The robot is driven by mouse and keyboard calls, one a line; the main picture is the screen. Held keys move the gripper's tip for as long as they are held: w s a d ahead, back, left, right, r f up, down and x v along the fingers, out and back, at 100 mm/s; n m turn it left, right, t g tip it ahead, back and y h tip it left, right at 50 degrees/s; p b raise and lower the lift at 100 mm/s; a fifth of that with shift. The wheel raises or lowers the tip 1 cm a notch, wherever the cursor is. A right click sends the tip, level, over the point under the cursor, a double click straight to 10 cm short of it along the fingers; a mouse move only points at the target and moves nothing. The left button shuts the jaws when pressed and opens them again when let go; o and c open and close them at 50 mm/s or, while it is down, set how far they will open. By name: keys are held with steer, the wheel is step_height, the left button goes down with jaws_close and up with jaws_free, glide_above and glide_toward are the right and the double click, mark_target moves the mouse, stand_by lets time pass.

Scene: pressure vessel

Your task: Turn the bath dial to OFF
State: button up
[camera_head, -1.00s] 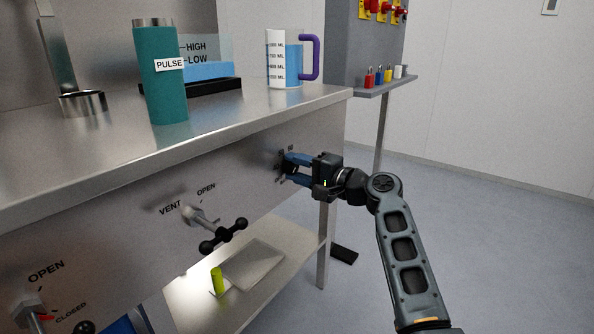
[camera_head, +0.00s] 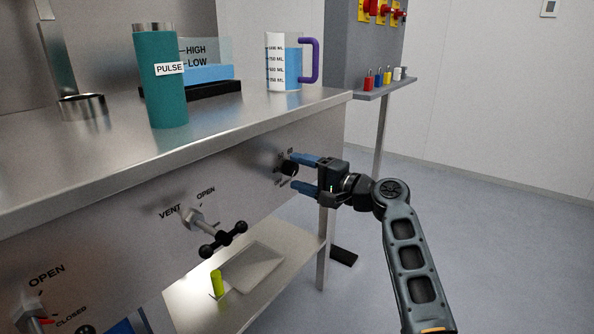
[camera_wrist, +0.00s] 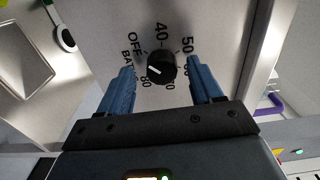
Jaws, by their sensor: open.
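The bath dial (camera_head: 289,168) is a round black knob at the right end of the steel front panel. My gripper (camera_head: 294,173) is open and empty just in front of the dial. In the wrist view its blue fingers (camera_wrist: 161,75) lie to either side of the dial, apart from it.
A vent valve (camera_head: 222,238) with a black handle sticks out of the panel to the left. Above are a teal PULSE cylinder (camera_head: 163,85) and a measuring jug (camera_head: 285,62) on the steel top (camera_head: 110,150). The floor to the right is clear.

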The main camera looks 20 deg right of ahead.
steer(key=p+v, duration=0.1)
steer(key=v, duration=0.5)
stand_by(0.3)
